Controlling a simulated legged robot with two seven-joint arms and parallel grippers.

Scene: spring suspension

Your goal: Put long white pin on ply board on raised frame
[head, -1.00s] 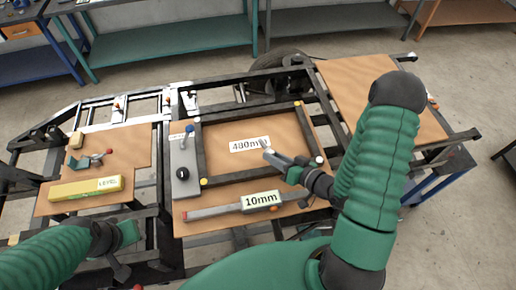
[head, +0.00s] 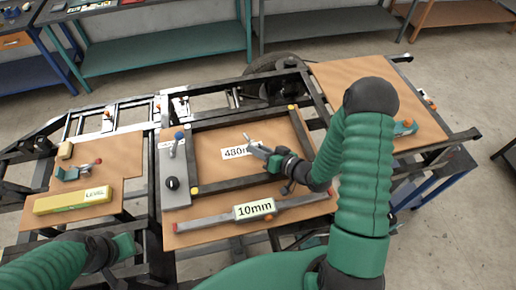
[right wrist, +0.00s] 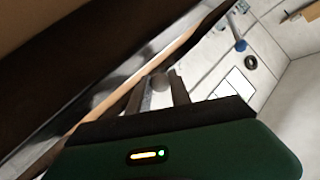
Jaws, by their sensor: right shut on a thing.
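My right gripper (head: 260,151) is shut on a small pale thing (head: 247,137), which looks like the end of a white pin. It is over the middle ply board (head: 222,202), beside and partly over the 480mm label. In the right wrist view a rounded grey-white end (right wrist: 160,84) shows between the fingers of the right gripper (right wrist: 160,92). How long it is, and whether it touches the board, I cannot tell. The ply board lies on the raised black frame (head: 150,205). My left gripper (head: 124,246) is low at the left; its jaws are unclear.
A black rectangle of bars (head: 196,150) lies on the middle board, with a 10mm gauge (head: 253,209) in front. A left board holds a yellow level (head: 73,200). The right board (head: 335,78) is mostly bare.

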